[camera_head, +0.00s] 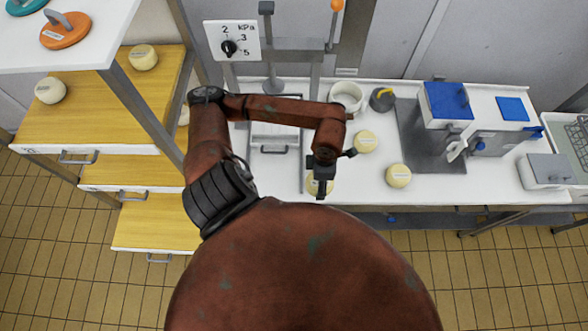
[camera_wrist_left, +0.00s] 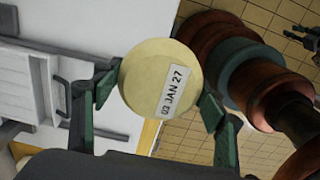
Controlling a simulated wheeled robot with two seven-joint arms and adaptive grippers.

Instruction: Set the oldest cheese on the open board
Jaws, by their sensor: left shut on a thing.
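My left gripper (camera_head: 321,180) is shut on a round pale cheese (camera_head: 313,188) over the front of the white counter. In the left wrist view the cheese (camera_wrist_left: 140,75) sits between the two green fingers, its label reading "JAN 27" with a day like 02 or 03. Two more cheeses, (camera_head: 365,141) and (camera_head: 398,175), rest on the counter; their labels are too small to read. At the left, staggered pulled-out wooden boards have handles: the top board (camera_head: 95,105) carries two cheeses, (camera_head: 143,57) and (camera_head: 50,90). The lowest board (camera_head: 150,236) looks bare where visible.
A white shelf (camera_head: 100,35) with coloured discs overhangs the boards, with a metal post in front. A pressure dial (camera_head: 231,40), a press lever, a white cup (camera_head: 346,95) and blue-topped equipment (camera_head: 447,103) stand along the counter. Tiled floor lies in front.

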